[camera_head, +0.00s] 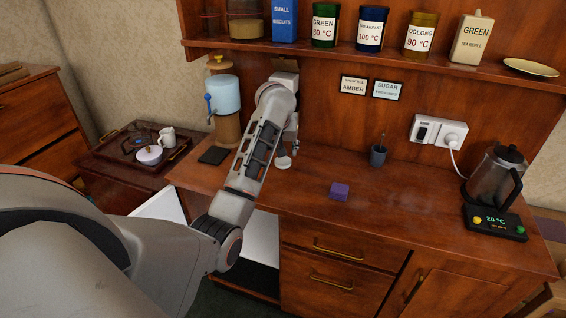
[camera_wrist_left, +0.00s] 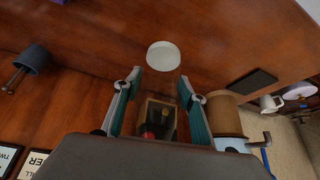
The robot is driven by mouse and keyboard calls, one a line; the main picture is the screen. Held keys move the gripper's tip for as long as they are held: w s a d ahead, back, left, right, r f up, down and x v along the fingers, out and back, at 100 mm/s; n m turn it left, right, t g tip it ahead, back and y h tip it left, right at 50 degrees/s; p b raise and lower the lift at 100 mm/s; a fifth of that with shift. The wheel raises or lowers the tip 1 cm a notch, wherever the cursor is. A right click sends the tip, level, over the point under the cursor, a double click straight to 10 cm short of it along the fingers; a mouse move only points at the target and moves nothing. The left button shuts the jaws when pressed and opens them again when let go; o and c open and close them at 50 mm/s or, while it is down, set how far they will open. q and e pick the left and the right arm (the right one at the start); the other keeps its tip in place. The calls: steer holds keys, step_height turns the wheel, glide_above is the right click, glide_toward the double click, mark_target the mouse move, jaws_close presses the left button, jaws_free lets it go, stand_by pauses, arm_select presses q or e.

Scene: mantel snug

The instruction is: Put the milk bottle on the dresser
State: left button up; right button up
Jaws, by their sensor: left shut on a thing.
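My left gripper (camera_head: 288,146) reaches down over the left part of the wooden dresser (camera_head: 420,205). It is shut on a small white, round-ended thing (camera_head: 283,163), which I take to be the milk bottle. In the left wrist view the white thing (camera_wrist_left: 163,55) shows at the fingertips of my left gripper (camera_wrist_left: 160,80), above the brown top. Its neck and sides are mostly hidden, and I cannot tell whether it touches the dresser. My right gripper is not in view.
A blue-and-wood dispenser (camera_head: 224,100) and dark mat (camera_head: 214,155) are left of the gripper. A purple block (camera_head: 339,191), grey cup (camera_head: 378,156) and kettle (camera_head: 497,175) stand to the right. A shelf (camera_head: 400,55) overhangs the back. The front middle is clear.

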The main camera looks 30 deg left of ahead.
mark_target(283, 161)
arm_select(q)
steer(key=shift+f, duration=2.65)
steer(key=shift+f, duration=0.15)
steer(key=o, duration=1.5)
steer(key=shift+f, duration=0.1)
steer(key=shift+d+r, duration=0.15)
steer(key=shift+r, duration=0.25)
steer(key=v, duration=1.1)
steer(key=shift+s+r, duration=0.2)
steer(key=shift+r, duration=0.05)
